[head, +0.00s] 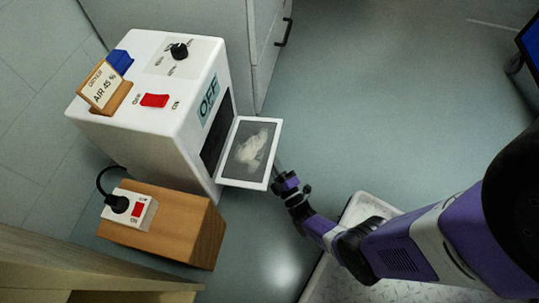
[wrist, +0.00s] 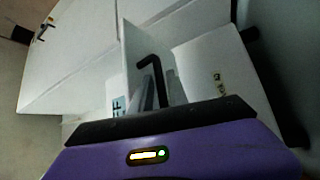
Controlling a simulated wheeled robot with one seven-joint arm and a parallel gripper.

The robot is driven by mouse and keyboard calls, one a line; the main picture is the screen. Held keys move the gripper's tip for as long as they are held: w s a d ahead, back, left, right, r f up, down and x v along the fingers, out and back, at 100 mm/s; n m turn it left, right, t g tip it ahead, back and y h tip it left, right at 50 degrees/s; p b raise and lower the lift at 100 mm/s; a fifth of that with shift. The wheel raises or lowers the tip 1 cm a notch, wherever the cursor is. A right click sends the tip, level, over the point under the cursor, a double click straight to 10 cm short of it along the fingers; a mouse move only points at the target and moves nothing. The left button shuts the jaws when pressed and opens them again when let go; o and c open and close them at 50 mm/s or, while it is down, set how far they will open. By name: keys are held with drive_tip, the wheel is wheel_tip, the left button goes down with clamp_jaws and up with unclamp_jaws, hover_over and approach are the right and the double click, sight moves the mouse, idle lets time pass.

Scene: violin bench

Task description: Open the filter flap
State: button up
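The filter flap (head: 228,173) is a white-framed panel standing out from the right side of a white machine (head: 136,128), beside a dark opening (head: 214,137). Grey dusty material (head: 250,148) shows inside its frame. My gripper (head: 279,172) is at the flap's outer right edge, with its tips partly hidden behind it. In the wrist view, a dark bent bar (wrist: 151,66) and pale grey parts are close ahead of my gripper. I cannot tell there whether the fingers are apart, or whether they touch the flap.
The machine has a red switch (head: 154,100), a black knob (head: 179,51), an OFF label and a card in a wooden holder (head: 103,88). A wooden block (head: 172,226) with a white socket stands in front. A grey cabinet (head: 187,18) is behind. Floor right of the flap is clear.

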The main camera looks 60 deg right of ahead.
wheel_tip(320, 180, up, 20)
drive_tip(key=p, duration=1.3)
drive_tip(key=shift+p, duration=0.35)
